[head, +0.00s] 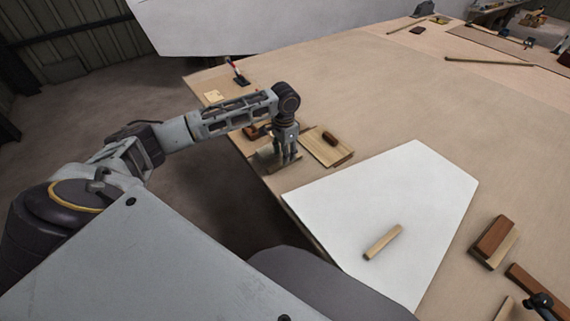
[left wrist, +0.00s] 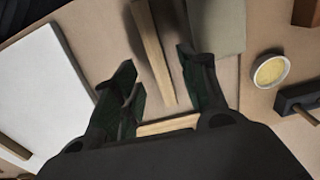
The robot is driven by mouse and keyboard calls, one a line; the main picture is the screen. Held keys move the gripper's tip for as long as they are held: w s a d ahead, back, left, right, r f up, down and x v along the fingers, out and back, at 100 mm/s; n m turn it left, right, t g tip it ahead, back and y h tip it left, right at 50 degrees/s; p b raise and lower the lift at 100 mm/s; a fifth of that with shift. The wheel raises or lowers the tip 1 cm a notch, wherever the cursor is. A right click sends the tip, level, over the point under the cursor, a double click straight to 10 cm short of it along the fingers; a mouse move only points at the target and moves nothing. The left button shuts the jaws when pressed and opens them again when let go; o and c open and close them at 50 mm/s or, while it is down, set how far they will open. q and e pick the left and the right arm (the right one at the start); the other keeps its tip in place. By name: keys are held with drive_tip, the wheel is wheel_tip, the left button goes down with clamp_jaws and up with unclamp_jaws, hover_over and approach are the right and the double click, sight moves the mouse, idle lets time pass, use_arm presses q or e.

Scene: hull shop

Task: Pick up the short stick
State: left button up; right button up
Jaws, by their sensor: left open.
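A short pale wooden stick (head: 383,242) lies on the white panel (head: 430,190) in the head view. A stick on the white panel also shows at the left edge of the left wrist view (left wrist: 14,148). My left gripper (head: 287,160) points down at the near table edge, left of that panel and apart from its stick. In the left wrist view its jaws (left wrist: 155,80) are open, with a narrow wooden piece (left wrist: 152,45) showing between them. I cannot tell whether they touch it. In the head view the gripper hides that piece. My right gripper is not seen.
A pale board (head: 322,152) with a brown block (head: 330,138) is just right of my left gripper. Brown wood blocks (head: 494,238) lie right of the panel. A round dish (left wrist: 270,71) shows in the left wrist view. The table middle (head: 380,95) is clear.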

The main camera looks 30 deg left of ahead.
use_arm(q)
wheel_tip(320, 180, down, 3)
drive_tip(key=shift+d+f, duration=0.1)
drive_tip(key=shift+f, duration=0.45)
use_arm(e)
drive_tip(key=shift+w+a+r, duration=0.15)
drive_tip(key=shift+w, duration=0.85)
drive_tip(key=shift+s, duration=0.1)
use_arm(q)
drive_tip(key=shift+c, duration=0.4)
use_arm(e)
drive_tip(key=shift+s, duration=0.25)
use_arm(q)
drive_tip(key=c, duration=0.8)
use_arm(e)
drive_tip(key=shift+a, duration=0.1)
